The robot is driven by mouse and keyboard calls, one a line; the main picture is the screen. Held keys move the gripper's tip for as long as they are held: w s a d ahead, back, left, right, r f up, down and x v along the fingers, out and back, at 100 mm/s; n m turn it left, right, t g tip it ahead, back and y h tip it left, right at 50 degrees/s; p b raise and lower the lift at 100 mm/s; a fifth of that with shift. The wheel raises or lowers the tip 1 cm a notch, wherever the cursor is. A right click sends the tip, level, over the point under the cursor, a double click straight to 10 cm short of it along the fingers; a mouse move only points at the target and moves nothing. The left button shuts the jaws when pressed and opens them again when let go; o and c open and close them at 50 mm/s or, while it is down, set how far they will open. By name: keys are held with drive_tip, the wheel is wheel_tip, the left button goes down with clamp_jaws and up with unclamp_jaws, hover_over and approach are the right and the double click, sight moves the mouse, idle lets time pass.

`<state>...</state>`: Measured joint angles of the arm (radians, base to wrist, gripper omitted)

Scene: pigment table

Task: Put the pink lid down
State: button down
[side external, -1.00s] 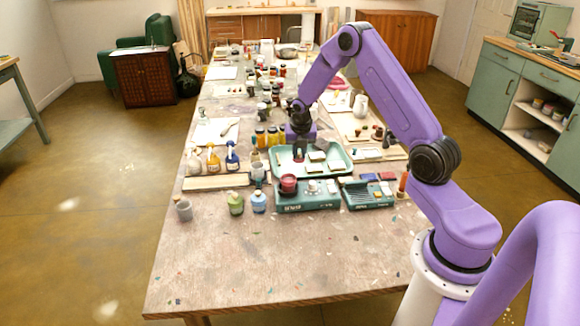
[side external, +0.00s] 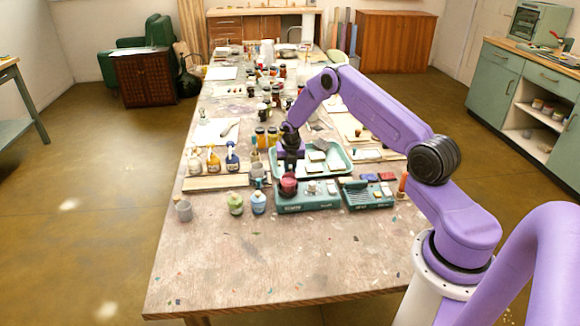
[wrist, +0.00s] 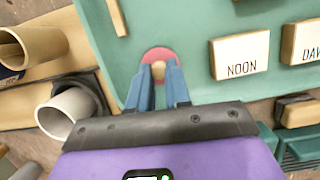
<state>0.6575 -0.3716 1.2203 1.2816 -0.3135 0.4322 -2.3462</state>
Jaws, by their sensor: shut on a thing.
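The pink lid (wrist: 149,54) is a round disc with a pale wooden knob. In the wrist view it is at my fingertips, over the left part of the teal tray (wrist: 195,82). My gripper (wrist: 158,72) is shut on the lid by its knob. I cannot tell whether the lid touches the tray floor. In the side view my gripper (side external: 289,168) is low at the left end of the tray (side external: 346,157), and the lid cannot be made out there. A dark red pot (side external: 288,187) stands just in front of it on a teal device (side external: 307,207).
A pale block marked NOON (wrist: 241,56) and others lie in the tray right of the lid. A grey cup (wrist: 64,116) is outside the tray at left. Green (side external: 235,205) and blue (side external: 258,204) bottles stand left of the device. The table's front (side external: 250,265) is clear.

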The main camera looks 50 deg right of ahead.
drive_tip(key=shift+f, duration=0.1)
drive_tip(key=c, duration=1.1)
unclamp_jaws()
drive_tip(key=shift+o, duration=0.2)
